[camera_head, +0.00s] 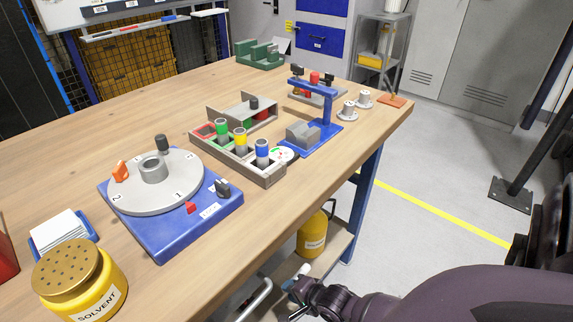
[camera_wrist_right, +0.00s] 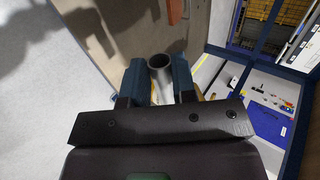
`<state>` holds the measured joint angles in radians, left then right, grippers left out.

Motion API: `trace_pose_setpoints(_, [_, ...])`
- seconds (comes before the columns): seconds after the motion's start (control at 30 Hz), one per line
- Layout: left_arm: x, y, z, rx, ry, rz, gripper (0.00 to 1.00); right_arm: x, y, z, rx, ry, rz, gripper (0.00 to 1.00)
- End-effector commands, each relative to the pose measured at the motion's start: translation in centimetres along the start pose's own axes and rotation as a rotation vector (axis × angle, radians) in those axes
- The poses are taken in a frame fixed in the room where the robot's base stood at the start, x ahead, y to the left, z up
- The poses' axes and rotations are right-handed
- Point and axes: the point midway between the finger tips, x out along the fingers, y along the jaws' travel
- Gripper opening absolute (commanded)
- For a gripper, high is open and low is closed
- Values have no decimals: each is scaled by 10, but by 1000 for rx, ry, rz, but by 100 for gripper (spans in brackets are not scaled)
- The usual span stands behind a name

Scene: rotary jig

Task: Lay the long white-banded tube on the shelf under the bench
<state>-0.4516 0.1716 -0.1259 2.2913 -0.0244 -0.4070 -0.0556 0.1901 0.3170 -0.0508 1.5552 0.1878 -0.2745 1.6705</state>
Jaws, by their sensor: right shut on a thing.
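My right gripper (camera_head: 298,285) is low beside the bench's front edge, below the top, close to the lower shelf (camera_head: 335,245). In the right wrist view, my right gripper (camera_wrist_right: 158,85) is shut on a grey hollow tube (camera_wrist_right: 160,63), whose open round end faces the camera. In the head view only a small pale end of the tube (camera_head: 305,269) shows at the jaws. Its white band cannot be made out clearly, and most of its length is hidden. My left gripper is out of view.
A yellow container (camera_head: 312,235) stands on the lower shelf near the blue bench leg (camera_head: 366,200). A pale curved bar (camera_head: 258,298) shows below the bench edge. The bench top (camera_head: 300,190) holds a rotary jig (camera_head: 165,230), a tube rack (camera_head: 262,178) and a blue stand (camera_head: 328,125).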

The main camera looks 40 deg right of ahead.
Motion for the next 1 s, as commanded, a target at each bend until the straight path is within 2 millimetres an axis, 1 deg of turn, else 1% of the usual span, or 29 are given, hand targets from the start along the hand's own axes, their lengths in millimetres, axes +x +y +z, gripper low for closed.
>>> trace_pose_setpoints(0.1, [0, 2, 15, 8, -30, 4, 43, 8, 15, 0, 0, 0, 10, 0])
trace_pose_setpoints(0.17, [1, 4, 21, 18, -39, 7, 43, 15, 26, 0, 0, -1, 14, 0])
trace_pose_setpoints(0.3, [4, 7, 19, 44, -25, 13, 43, 34, 54, 1, 0, -1, 20, 0])
trace_pose_setpoints(0.47, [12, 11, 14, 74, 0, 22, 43, 55, 82, 1, 0, -1, 20, 0])
trace_pose_setpoints(0.53, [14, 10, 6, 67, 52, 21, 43, 65, 93, 1, 0, -1, 19, 0])
trace_pose_setpoints(0.63, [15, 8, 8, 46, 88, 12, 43, 77, 109, 1, 0, 0, 18, 0])
trace_pose_setpoints(0.73, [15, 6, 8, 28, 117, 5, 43, 88, 120, 0, 1, 0, 15, 0])
trace_pose_setpoints(1.0, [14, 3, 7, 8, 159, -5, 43, 101, 130, 0, 0, 0, 6, 0])
